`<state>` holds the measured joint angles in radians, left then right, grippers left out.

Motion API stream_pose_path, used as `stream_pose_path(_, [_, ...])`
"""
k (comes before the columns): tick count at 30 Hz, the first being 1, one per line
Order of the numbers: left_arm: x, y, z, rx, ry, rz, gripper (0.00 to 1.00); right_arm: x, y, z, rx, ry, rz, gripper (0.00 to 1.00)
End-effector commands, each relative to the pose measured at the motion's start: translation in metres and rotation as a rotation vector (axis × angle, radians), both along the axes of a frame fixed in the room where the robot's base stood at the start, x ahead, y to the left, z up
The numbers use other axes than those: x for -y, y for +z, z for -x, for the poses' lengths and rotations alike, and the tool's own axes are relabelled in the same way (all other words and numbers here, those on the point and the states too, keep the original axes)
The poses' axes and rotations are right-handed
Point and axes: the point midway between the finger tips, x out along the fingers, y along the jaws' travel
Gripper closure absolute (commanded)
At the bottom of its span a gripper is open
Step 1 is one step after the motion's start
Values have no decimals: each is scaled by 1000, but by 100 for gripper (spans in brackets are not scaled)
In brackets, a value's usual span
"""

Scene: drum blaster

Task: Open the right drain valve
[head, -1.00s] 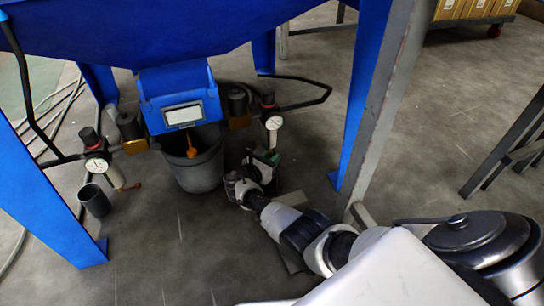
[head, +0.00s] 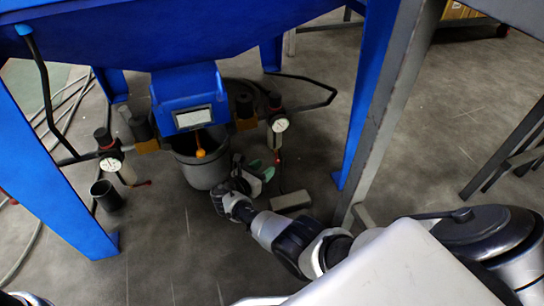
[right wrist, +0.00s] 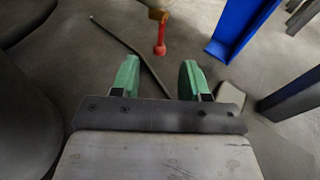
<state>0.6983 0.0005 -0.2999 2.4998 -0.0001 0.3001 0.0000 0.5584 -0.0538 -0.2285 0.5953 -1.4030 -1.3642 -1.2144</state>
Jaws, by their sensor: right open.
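The right drain valve shows as a small red handle (head: 277,158) hanging below the right gauge (head: 279,123). In the right wrist view the red handle (right wrist: 160,42) hangs upright below a brass-coloured fitting (right wrist: 158,13). My right gripper (head: 254,172) is low beside the bucket, just left of and below the handle. In the right wrist view its green fingers (right wrist: 158,78) are apart with nothing between them. The handle appears beyond the fingertips, roughly centred between them, and no contact shows. My left gripper is not in view.
A grey bucket (head: 203,170) stands under the blue hopper outlet (head: 190,95). A left gauge (head: 110,165) has its own red-handled valve. Blue legs (head: 365,110) and a grey post (head: 388,110) stand at the right. A pale block (head: 290,200) lies on the floor.

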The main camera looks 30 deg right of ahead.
Motion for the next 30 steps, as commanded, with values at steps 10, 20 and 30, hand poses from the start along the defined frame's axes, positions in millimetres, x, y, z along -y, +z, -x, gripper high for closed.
stream_pose_path(10, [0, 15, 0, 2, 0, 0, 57, -31, 5, 11, -1, 0, 1, 55])
stream_pose_path(20, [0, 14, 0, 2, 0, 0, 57, -31, 5, 11, 0, 0, 1, 55])
stream_pose_path(30, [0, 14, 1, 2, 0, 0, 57, -31, 5, 11, 0, 0, 1, 55])
